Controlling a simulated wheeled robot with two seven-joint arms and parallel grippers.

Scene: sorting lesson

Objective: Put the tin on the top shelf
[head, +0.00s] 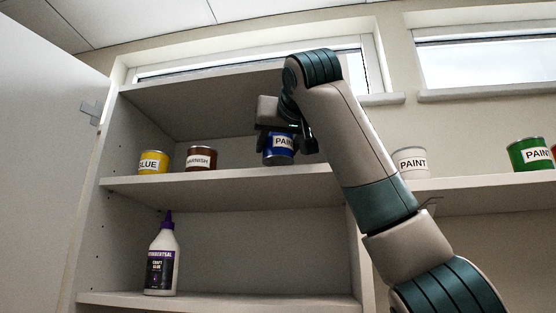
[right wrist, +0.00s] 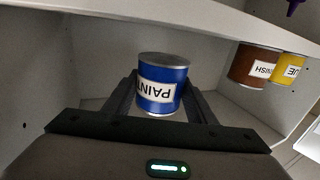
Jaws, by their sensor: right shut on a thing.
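A blue tin labelled PAINT (head: 279,151) is held upright by my right gripper (head: 290,143) in the upper bay of the cabinet. It appears to be a little above the upper shelf (head: 230,181), though any gap under it is hard to judge. In the right wrist view the blue tin (right wrist: 163,85) sits between the two dark fingers of my right gripper (right wrist: 165,100), which are shut on its sides. My left gripper is not in view.
A yellow glue tin (head: 153,163) and a brown varnish tin (head: 201,158) stand left on the same shelf. A glue bottle (head: 161,260) stands on the shelf below. White (head: 410,163) and green (head: 529,154) paint tins stand to the right. An open door (head: 45,150) is at left.

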